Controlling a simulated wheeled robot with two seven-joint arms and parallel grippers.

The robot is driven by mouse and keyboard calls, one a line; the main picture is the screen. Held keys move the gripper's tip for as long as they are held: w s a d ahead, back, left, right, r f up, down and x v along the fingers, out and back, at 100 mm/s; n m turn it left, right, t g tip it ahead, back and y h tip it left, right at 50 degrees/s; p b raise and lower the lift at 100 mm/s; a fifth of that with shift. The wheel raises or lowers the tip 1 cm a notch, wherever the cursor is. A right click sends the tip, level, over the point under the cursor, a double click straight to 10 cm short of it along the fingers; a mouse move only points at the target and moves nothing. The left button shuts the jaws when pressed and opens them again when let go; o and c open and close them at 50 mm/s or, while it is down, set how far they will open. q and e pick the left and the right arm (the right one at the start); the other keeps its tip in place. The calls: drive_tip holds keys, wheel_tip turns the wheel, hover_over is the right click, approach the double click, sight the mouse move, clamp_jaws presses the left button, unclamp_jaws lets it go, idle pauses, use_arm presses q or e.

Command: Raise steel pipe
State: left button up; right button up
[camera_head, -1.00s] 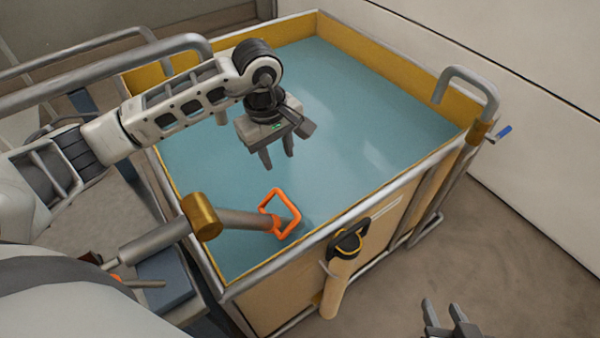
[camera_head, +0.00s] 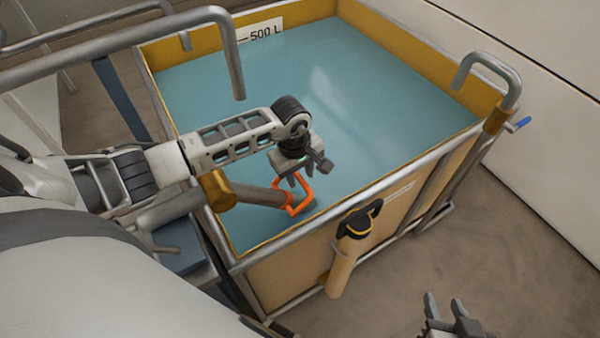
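A grey steel pipe (camera_head: 258,194) with a brass collar (camera_head: 218,190) and an orange loop handle (camera_head: 304,206) slopes over the near left edge of the tank. My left gripper (camera_head: 293,183) points down right at the orange handle. Its two fingers look apart, and I cannot tell whether they touch the handle. My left forearm hides part of the area behind the pipe. Other bent grey pipes stand at the upper left (camera_head: 228,50) and at the tank's right corner (camera_head: 508,75). My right gripper (camera_head: 444,304) is open and empty at the bottom right, away from the tank.
The yellow-walled tank (camera_head: 400,40) holds flat blue-green liquid, with a "500 L" label (camera_head: 262,32) at the back. A black-topped tan cylinder (camera_head: 345,262) leans on its near side. A blue-handled valve (camera_head: 517,125) is at the right corner. Floor at right is clear.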

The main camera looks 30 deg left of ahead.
use_arm(q)
drive_tip(key=shift+f, duration=0.1)
clamp_jaws()
